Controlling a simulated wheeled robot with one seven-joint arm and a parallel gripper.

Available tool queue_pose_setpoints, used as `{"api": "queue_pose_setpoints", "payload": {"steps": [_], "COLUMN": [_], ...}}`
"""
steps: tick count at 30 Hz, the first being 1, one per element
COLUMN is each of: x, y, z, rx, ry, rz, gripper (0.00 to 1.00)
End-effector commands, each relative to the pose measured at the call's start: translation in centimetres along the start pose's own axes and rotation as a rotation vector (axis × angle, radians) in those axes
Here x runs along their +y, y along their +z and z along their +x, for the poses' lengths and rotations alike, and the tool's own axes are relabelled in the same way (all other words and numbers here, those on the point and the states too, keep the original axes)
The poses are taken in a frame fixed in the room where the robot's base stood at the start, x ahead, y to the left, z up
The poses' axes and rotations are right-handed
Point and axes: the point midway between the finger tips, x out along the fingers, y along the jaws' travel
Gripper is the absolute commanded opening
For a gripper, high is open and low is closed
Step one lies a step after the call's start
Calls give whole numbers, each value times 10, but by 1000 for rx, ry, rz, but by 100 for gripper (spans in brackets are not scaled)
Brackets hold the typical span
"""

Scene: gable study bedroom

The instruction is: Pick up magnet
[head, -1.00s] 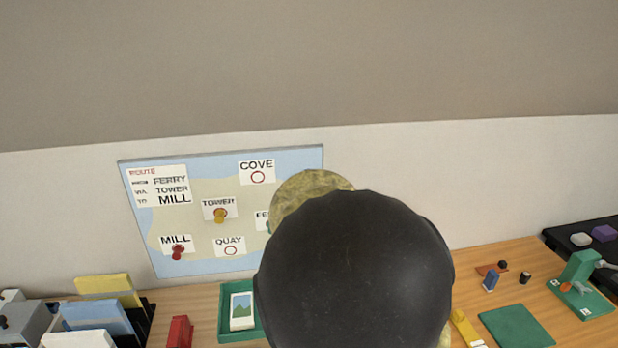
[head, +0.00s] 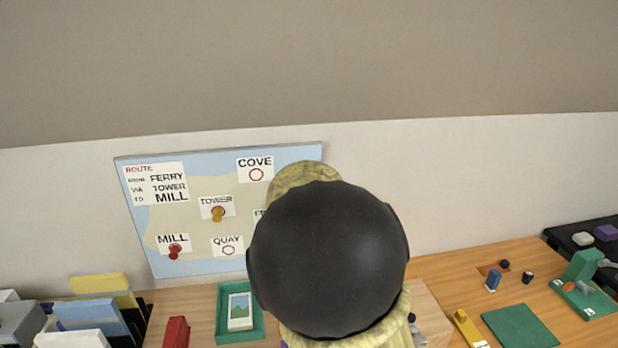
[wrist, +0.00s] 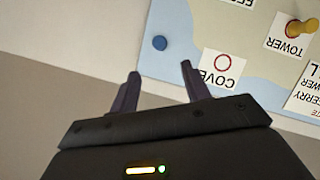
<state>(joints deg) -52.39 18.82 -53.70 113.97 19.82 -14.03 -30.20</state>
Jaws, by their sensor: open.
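The wall map board (head: 190,220) shows in the head view, with a yellow pin-shaped piece (head: 217,214) at TOWER and a red one (head: 174,251) at MILL. In the wrist view, the map appears upside down. A small round blue magnet (wrist: 159,43) sits on its pale blue margin, beside the COVE card (wrist: 222,65). My gripper (wrist: 160,69) is open and empty, its two fingers apart. The blue magnet shows just past the fingertips, roughly centred between them. In the head view my arm hides the gripper, the blue magnet and the map's right part.
A desk runs below the map. On it stand a green tray (head: 221,318) with a picture card, a red block (head: 176,332), file folders (head: 92,318), a green mat (head: 520,326) and a green stand (head: 583,268). The wall right of the map is bare.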

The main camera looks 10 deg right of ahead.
Motion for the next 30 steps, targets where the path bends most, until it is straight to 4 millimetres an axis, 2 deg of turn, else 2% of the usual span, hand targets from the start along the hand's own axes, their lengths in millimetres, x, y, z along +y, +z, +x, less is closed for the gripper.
{"api": "queue_pose_setpoints", "payload": {"steps": [19, 30], "x": [1, 0], "y": [0, 0], "z": [67, 72], "rx": [-1, 0], "ry": [2, 0], "rz": [-1, 0], "gripper": [47, 47]}}
